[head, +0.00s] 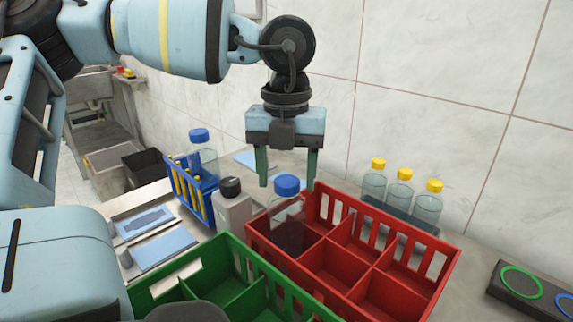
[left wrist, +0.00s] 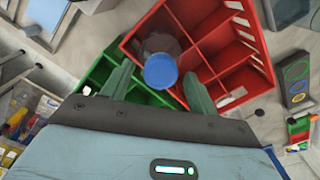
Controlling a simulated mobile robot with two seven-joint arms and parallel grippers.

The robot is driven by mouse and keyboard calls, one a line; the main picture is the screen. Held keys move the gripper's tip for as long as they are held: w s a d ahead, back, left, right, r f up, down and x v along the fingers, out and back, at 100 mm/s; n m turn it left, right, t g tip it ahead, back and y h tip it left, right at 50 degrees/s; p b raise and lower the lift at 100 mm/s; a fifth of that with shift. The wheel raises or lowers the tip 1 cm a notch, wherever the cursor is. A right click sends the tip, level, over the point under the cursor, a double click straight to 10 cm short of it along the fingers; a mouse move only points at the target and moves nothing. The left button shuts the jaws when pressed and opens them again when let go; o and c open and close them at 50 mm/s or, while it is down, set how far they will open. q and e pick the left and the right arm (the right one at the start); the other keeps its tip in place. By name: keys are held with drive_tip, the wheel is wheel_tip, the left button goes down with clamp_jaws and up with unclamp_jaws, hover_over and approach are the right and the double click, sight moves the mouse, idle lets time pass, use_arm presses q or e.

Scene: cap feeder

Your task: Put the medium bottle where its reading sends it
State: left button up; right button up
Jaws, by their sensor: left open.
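A clear bottle with a blue cap and dark contents (head: 288,222) stands in the left corner compartment of the red crate (head: 345,283). My left gripper (head: 287,184) points down, open, above this crate. In the head view its fingertips show on either side of the blue cap. In the left wrist view the blue cap (left wrist: 160,71) lies between and just beyond the open fingers (left wrist: 158,88), with no clear contact. The other red compartments in view look empty. The frames do not make plain which bottle is the medium one. My right gripper is not in view.
A green crate (head: 226,245) adjoins the red one. A grey black-capped bottle (head: 232,208) and a blue rack (head: 190,200) with another blue-capped bottle (head: 203,160) stand left. Several yellow-capped bottles (head: 399,190) stand behind. A panel with coloured rings (head: 500,288) lies right.

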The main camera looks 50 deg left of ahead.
use_arm(q)
drive_tip(key=shift+r, duration=0.15)
wheel_tip(320, 180, up, 12)
drive_tip(key=p, duration=0.1)
idle(0.4)
